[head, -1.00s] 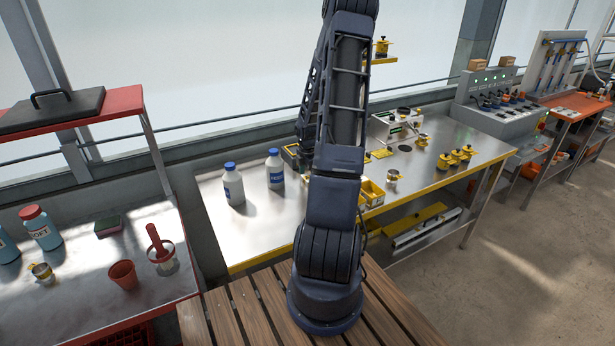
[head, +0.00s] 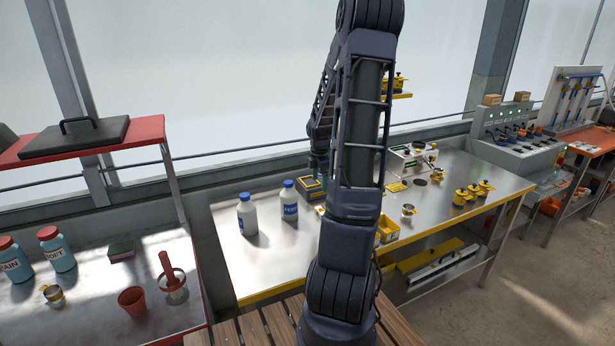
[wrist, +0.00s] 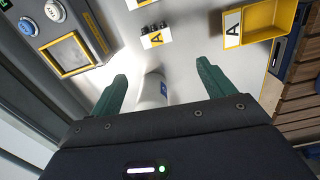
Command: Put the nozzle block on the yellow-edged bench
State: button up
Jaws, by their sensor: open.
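The yellow-edged bench (head: 275,250) stretches across the middle of the head view. In the wrist view, a small grey block (wrist: 154,38) with an A label and dark tips, which looks like the nozzle block, lies on the bench top beyond my fingertips. I cannot make it out in the head view, where my arm hides part of the bench. My gripper (wrist: 160,84) is open, its two green fingers apart with nothing gripped. The block is ahead of the gap, not between the fingers. In the head view my gripper is mostly hidden behind my arm, near the back of the bench.
A white blue-capped bottle (wrist: 152,90) shows beyond the finger gap. Two such bottles (head: 247,215) stand on the bench's left part. A grey device with a yellow-framed window (wrist: 68,54) and a yellow bin (wrist: 270,22) flank the block. The bench's front left is clear.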

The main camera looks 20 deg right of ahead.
jog(key=s+a+r+m+t+h, duration=0.2)
jog(key=s+a+r+m, duration=0.8)
jog(key=a+r, duration=0.55)
jog(key=s+a+r+m+t+y, duration=0.1)
jog(key=s+a+r+m, duration=0.1)
jog(key=s, duration=0.6)
jog(key=s+a+r+m+t+y, duration=0.1)
jog(key=s+a+r+m, duration=0.2)
jog(key=s, duration=0.5)
jog(key=shift+s+a+r+m+t, duration=0.3)
jog(key=shift+r+m, duration=0.5)
jog(key=shift+m, duration=0.3)
